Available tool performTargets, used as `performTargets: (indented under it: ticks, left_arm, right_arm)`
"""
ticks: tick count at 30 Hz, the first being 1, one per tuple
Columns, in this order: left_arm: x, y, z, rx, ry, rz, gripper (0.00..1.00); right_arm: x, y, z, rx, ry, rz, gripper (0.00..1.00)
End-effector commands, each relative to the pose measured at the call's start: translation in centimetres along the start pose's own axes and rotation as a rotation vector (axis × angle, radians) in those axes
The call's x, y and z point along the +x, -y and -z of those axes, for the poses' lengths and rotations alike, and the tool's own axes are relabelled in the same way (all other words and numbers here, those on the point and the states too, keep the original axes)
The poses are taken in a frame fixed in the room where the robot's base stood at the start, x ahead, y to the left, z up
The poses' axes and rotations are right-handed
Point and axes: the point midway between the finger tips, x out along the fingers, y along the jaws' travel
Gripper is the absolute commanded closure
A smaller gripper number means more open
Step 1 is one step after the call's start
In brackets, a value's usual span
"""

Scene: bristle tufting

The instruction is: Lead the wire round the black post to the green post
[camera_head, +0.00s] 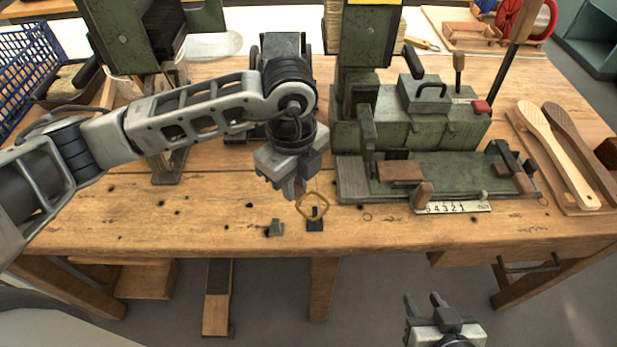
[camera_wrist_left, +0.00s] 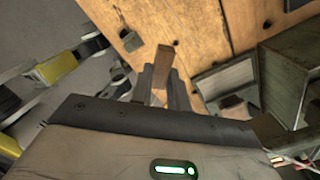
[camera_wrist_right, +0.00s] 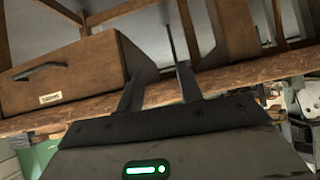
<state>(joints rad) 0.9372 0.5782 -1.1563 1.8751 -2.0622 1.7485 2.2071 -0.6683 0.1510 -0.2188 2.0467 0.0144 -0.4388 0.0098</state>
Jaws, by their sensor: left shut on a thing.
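The wire (camera_head: 313,195) shows as a small brass-coloured loop near the front edge of the bench. The black post (camera_head: 315,224) is directly below it. The loop overlaps the post's top; I cannot tell whether it goes around it. The green post (camera_head: 275,228), a small grey-green block, stands just left of the black post and also shows in the left wrist view (camera_wrist_left: 130,41). My left gripper (camera_head: 294,192) points down beside the loop, shut on a brown strip that looks like the wire (camera_wrist_left: 164,58). My right gripper (camera_head: 425,303) is open and empty, in front of the bench.
A green machine (camera_head: 420,115) with a flat bed (camera_head: 450,175) and number strip (camera_head: 455,207) stands right of the posts. Wooden paddles (camera_head: 555,150) lie at the far right. A blue basket (camera_head: 28,65) is at back left. The bench front (camera_head: 180,225) left of the posts is clear.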

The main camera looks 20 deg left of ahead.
Motion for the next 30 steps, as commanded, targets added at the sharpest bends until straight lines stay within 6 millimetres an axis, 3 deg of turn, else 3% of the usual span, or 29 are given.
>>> performTargets:
  ticks: [10, 18, 30]
  left_arm:
    - [-0.1, -2.0, -2.0, -0.001, 0.000, 0.000, 1.00]
    - [-2.1, -2.1, -2.1, 0.001, 0.000, 0.002, 1.00]
    - [-2.4, -2.2, -2.2, 0.001, 0.000, 0.001, 1.00]
  right_arm:
    - [0.1, -0.1, 1.0, 0.005, -0.017, -0.005, 0.64]
    - [-0.6, -0.3, 1.6, 0.001, -0.012, -0.011, 0.64]
    - [-0.6, -0.4, 1.0, 0.001, 0.002, -0.014, 0.64]
